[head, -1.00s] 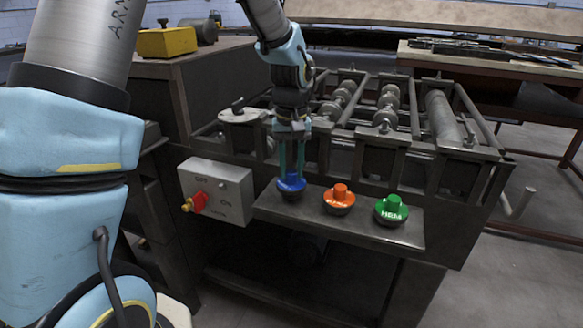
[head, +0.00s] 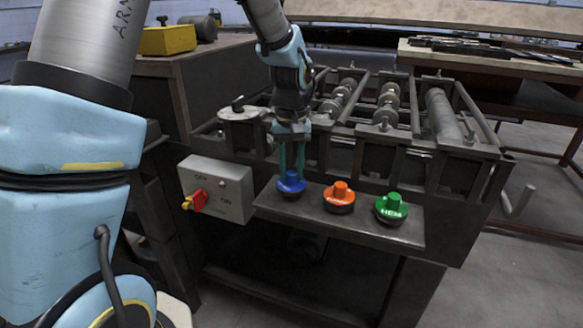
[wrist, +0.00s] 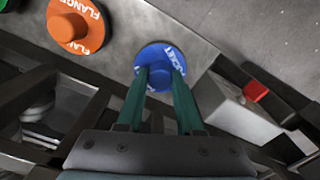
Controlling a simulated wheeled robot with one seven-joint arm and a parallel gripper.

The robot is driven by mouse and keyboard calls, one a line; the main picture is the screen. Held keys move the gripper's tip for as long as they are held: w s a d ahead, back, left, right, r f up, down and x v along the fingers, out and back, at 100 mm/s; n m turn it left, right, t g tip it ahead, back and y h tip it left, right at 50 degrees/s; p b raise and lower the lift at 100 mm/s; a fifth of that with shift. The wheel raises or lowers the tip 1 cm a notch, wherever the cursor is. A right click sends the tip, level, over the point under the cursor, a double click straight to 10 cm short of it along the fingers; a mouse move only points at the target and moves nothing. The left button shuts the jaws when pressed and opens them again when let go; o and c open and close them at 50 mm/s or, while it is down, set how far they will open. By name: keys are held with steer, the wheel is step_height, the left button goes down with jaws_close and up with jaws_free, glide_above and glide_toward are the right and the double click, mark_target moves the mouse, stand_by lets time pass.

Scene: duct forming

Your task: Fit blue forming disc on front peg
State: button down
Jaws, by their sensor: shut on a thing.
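The blue forming disc (head: 291,184) is at the left end of the metal shelf on the machine's front, its knob upward. It also shows in the wrist view (wrist: 153,53), with white lettering on its rim. My gripper (head: 291,170) points down from above, its two green fingers shut on the disc's knob. In the wrist view the fingertips (wrist: 160,74) sit on both sides of the knob. I cannot tell whether the disc still touches the shelf. A short upright peg (head: 238,103) stands on a round plate at the machine's top left; I cannot tell whether it is the front peg.
An orange disc (head: 339,198) and a green disc (head: 391,208) sit to the right on the shelf (head: 410,237). A grey switch box (head: 232,188) with a red knob is just left of the shelf. The machine's rollers and frame bars (head: 440,118) rise behind my gripper.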

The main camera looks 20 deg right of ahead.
steer(key=shift+f, duration=0.1)
stand_by(0.3)
steer(key=shift+c, duration=0.4)
jaws_free()
step_height(320, 180, up, 9)
steer(key=p, duration=0.7)
stand_by(0.4)
steer(key=shift+a, duration=0.1)
steer(key=s+a+r+n, duration=0.1)
steer(key=s+a, duration=0.1)
steer(key=a, duration=1.3)
steer(key=s+a+n+t, duration=0.1)
steer(key=s+a, duration=0.1)
steer(key=a, duration=1.3)
steer(key=shift+r+n+t, duration=0.3)
steer(key=shift+r, duration=0.1)
